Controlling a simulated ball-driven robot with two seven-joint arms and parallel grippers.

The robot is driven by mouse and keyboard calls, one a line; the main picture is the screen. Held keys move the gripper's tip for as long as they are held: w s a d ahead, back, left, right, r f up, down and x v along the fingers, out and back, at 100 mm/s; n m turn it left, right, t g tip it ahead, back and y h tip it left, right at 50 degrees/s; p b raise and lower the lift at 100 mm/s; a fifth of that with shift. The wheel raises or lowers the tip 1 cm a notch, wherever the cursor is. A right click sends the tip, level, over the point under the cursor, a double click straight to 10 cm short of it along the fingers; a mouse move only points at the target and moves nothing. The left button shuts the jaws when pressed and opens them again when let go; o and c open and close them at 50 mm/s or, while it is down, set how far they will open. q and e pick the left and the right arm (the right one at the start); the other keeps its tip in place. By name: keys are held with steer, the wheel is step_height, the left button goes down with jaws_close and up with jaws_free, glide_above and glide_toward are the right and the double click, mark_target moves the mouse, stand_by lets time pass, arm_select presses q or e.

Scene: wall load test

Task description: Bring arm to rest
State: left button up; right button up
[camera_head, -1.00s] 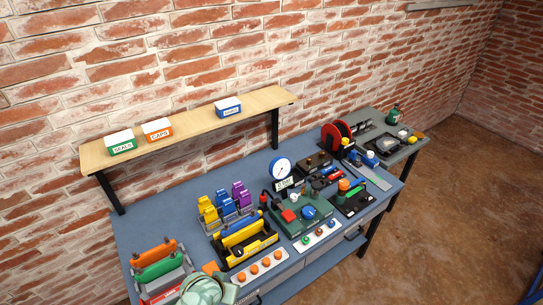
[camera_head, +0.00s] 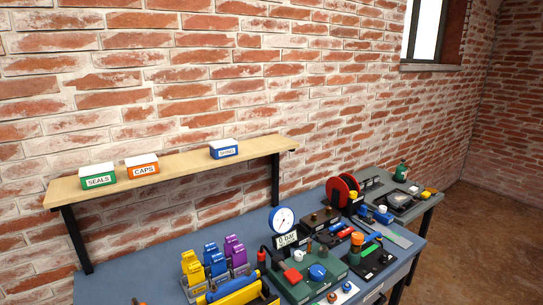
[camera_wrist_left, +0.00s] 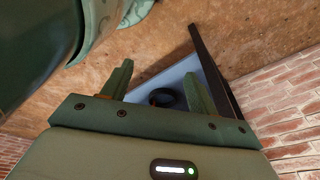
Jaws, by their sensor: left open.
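My left gripper (camera_wrist_left: 160,92) shows in the left wrist view with its two green fingers apart and nothing between them. Behind the fingers are a dark round thing (camera_wrist_left: 166,98) and a blue-grey surface, both partly hidden by the gripper. Neither gripper shows in the head view. The head view shows the blue workbench (camera_head: 172,258) with test gear on it, below a brick wall.
A wooden shelf (camera_head: 190,162) on black brackets carries the SEALS box (camera_head: 98,180), the CAPS box (camera_head: 142,170) and a blue-labelled box (camera_head: 224,152). A pressure gauge (camera_head: 283,220), a red reel (camera_head: 342,190) and several coloured blocks crowd the bench. Brown floor (camera_head: 480,225) lies open at right.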

arm_select(q)
steer(key=s+a+f+g+b, duration=0.1)
steer(key=s+f+b, duration=0.3)
steer(key=s+f, duration=0.4)
steer(key=shift+s+a+g+b, duration=0.2)
steer(key=shift+s+g+b, duration=0.05)
steer(key=shift+g+b, duration=0.1)
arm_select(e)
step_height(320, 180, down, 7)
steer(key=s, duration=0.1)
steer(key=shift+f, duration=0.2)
